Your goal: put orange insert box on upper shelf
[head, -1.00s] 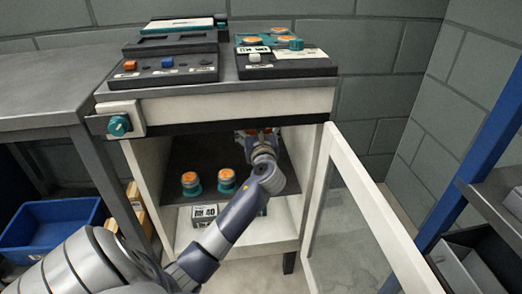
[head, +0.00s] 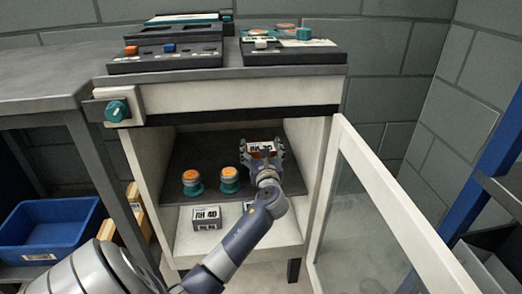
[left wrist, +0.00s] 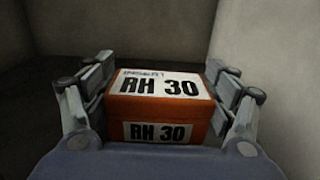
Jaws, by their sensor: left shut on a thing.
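An orange insert box with a white label (left wrist: 160,84) reading "RH 30" fills the middle of the left wrist view. It sits between the fingers of my left gripper (left wrist: 158,92), which is shut on its sides. In the head view the box (head: 261,147) and the gripper (head: 264,152) are inside the open cabinet, at the right of the dark upper shelf (head: 205,160). I cannot tell whether the box's underside touches the shelf. My right gripper is not in view.
Two orange-topped teal items (head: 193,182) stand on the upper shelf, left of my gripper. A box marked "RH 40" (head: 207,218) is on the lower level. The glazed door (head: 365,210) stands open at the right. A blue bin (head: 50,232) is at left.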

